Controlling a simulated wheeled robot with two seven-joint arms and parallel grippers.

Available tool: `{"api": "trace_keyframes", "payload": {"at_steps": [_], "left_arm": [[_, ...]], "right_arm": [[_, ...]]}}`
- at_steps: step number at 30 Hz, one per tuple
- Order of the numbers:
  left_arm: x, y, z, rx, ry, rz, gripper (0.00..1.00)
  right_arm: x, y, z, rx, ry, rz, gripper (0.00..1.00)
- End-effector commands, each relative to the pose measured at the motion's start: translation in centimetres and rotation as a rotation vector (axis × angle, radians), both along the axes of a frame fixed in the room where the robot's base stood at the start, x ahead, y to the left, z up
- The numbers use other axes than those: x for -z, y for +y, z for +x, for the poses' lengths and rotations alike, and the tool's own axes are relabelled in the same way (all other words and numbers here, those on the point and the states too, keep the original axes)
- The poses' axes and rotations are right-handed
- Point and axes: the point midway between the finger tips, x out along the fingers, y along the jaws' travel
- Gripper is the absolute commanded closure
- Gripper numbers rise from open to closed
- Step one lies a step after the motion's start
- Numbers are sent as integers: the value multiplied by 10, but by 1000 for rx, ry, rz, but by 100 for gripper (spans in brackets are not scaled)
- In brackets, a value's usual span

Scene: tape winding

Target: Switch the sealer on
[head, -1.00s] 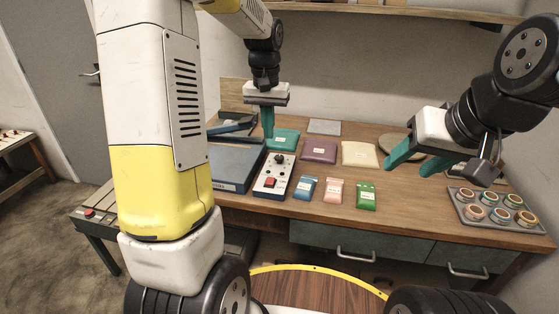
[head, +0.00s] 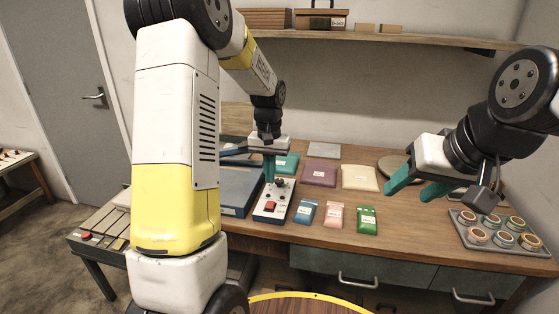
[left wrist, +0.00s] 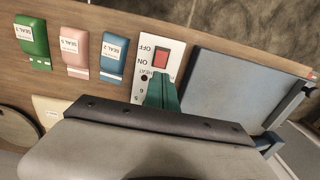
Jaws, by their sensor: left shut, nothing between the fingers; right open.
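The sealer is a flat blue-grey bed (head: 235,194) with a white control panel (head: 261,216) at its right. The panel carries a red rocker switch (head: 270,206) and a dark knob (head: 280,183). My left gripper (head: 269,182) is shut and empty, pointing down over the panel's far end by the knob. Its teal fingertips (left wrist: 159,82) show just short of the switch in the left wrist view and hide part of the heat dial. I cannot tell whether they touch the panel. My right gripper (head: 412,190) is open and empty above the table's right side.
Blue, pink and green seal packets (head: 335,214) lie right of the panel. Teal, purple and cream pouches (head: 360,178) lie behind them. A grey tray of several tape rolls (head: 480,242) sits at the right. A shelf (head: 400,39) runs above the table.

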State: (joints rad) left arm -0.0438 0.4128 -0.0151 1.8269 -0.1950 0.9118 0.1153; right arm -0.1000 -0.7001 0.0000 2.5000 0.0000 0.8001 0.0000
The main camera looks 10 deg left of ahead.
Motion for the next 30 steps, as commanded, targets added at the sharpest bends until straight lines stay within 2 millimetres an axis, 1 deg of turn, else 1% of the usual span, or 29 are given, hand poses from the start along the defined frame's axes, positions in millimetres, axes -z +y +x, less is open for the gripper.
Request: {"api": "trace_keyframes", "payload": {"at_steps": [1, 6, 9, 12, 16, 26, 29, 30], "left_arm": [[13, 0, -1, 0, 5, 0, 100], [46, 0, 0, 0, 3, 0, 100], [60, 0, -1, -1, 3, 0, 100], [70, 0, 0, -1, 1, 0, 100], [75, 0, 0, -1, -1, 0, 100], [76, 0, 1, -1, -1, 0, 100], [84, 0, 3, 0, 1, 0, 100], [82, 0, 3, 0, -1, 0, 100]], "right_arm": [[0, 0, 0, 0, 0, 0, 47], [0, 0, 0, 0, 0, 0, 47], [0, 0, 0, 0, 0, 0, 47], [0, 0, 0, 0, 0, 0, 47], [0, 0, 0, 0, 0, 0, 47], [0, 0, 0, 0, 0, 0, 47], [0, 0, 0, 0, 0, 0, 47], [0, 0, 0, 0, 0, 0, 47]]}}
